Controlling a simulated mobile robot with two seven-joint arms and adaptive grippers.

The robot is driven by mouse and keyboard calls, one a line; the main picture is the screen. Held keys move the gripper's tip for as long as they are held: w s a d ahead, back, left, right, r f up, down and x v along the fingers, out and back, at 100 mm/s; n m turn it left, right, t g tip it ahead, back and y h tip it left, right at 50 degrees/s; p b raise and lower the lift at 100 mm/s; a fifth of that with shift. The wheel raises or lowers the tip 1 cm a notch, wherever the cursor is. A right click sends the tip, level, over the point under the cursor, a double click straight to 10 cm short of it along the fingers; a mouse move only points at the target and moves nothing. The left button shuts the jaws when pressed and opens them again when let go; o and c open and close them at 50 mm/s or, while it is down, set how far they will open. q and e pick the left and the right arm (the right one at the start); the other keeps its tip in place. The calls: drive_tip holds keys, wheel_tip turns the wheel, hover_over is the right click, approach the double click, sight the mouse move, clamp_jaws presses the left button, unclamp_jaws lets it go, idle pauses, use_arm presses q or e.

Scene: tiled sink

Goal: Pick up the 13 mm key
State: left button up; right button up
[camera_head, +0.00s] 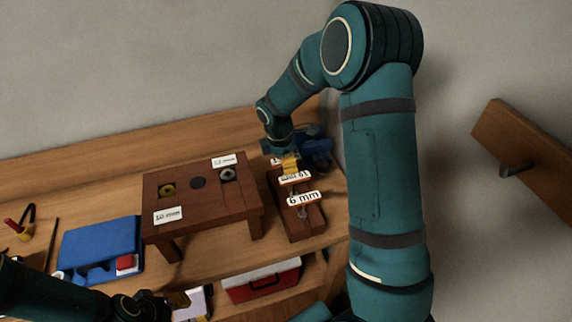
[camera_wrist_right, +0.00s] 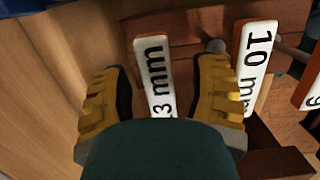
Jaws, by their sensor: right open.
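The 13 mm key shows in the right wrist view as a white label plate (camera_wrist_right: 158,62) with an orange edge, its first digit partly covered by my wrist. My right gripper (camera_wrist_right: 162,80) is open, with one yellow finger on each side of this plate. I cannot tell whether either finger touches it. In the head view my right gripper (camera_head: 290,163) is over the far end of the wooden key rack (camera_head: 307,230) and hides most of the 13 mm key. My left gripper (camera_head: 178,300) is low in the head view, its jaws unclear.
The 10 mm key (camera_wrist_right: 255,58) is close beside my right finger. The 6 mm key (camera_head: 304,198) is at the rack's near end. A brown wooden stand (camera_head: 205,205) with nuts is left of the rack. A blue vise-like object (camera_head: 318,150) is behind; a wall is right.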

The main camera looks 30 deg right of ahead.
clamp_jaws()
drive_tip(key=shift+r, duration=0.15)
